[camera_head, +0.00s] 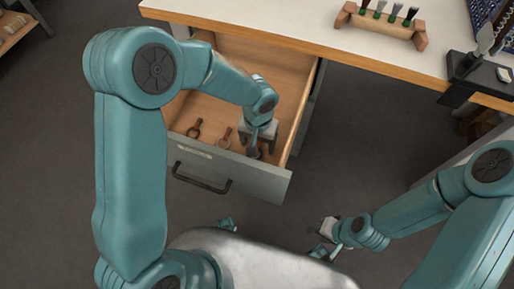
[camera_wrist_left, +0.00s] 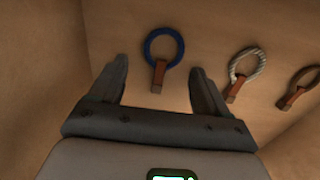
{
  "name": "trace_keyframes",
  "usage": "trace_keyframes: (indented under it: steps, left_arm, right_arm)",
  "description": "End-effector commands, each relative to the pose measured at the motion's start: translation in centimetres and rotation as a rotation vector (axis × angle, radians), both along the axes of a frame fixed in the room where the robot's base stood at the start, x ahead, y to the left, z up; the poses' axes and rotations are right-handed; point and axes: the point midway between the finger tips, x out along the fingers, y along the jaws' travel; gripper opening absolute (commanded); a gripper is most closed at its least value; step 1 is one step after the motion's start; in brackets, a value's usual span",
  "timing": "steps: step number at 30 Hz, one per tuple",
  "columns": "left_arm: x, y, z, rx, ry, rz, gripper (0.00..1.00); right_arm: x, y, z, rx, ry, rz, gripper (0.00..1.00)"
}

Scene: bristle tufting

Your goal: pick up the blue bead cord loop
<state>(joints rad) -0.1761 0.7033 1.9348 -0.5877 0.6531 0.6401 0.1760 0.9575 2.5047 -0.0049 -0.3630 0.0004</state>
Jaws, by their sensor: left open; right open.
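The blue bead cord loop (camera_wrist_left: 148,46) is a round ring with a red-brown tag (camera_wrist_left: 158,77). It lies on the floor of the open wooden drawer (camera_head: 250,58). My left gripper (camera_wrist_left: 158,66) is open above it. In the left wrist view the ring and tag show between and just beyond the two fingertips, apart from both. In the head view my left gripper (camera_head: 260,142) reaches down inside the drawer near its front panel and mostly hides the blue loop. My right gripper (camera_head: 323,240) is open and empty, low and outside the drawer.
A whitish loop (camera_wrist_left: 233,67) and a brown loop (camera_wrist_left: 312,72), both with red-brown tags, lie beside the blue one. The grey drawer front (camera_head: 250,178) stands close to my left gripper. A wooden rack (camera_head: 382,24) with several tools stands on the tabletop (camera_head: 300,14).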

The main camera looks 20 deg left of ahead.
Motion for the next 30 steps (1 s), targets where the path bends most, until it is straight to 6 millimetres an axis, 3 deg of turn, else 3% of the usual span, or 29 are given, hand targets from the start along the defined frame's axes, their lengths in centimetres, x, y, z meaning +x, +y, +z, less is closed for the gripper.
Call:
trace_keyframes:
  steps: [1, 6, 7, 15, 20, 26, 30]
  left_arm:
    - [0.0, 0.0, 0.0, 0.000, 0.000, 0.000, 0.77]
    - [0.0, 0.0, 0.1, 0.000, 0.000, 0.000, 0.21]
    - [0.0, 0.0, 0.1, 0.000, 0.000, 0.000, 0.17]
    - [0.0, 0.0, 0.1, 0.000, 0.000, 0.000, 0.17]
    - [0.0, 0.0, 1.2, 0.000, -0.001, 0.000, 0.17]
    - [0.1, 0.0, 5.0, 0.000, -0.006, -0.001, 0.17]
    - [0.1, 0.0, 9.2, -0.001, -0.006, -0.001, 0.17]
  right_arm:
    - [0.0, 0.0, 0.0, 0.000, 0.000, 0.000, 0.43]
    - [0.0, 0.0, 0.0, 0.000, 0.000, 0.000, 0.43]
    - [0.0, 0.0, 0.0, 0.000, 0.000, 0.000, 0.43]
    - [0.0, 0.0, 0.1, 0.000, 0.000, 0.000, 0.43]
    - [0.0, 0.0, 0.4, 0.000, 0.000, 0.000, 0.43]
    - [0.0, 0.0, 1.6, 0.000, 0.000, 0.000, 0.43]
    - [0.0, 0.0, 2.8, 0.000, 0.000, 0.000, 0.43]
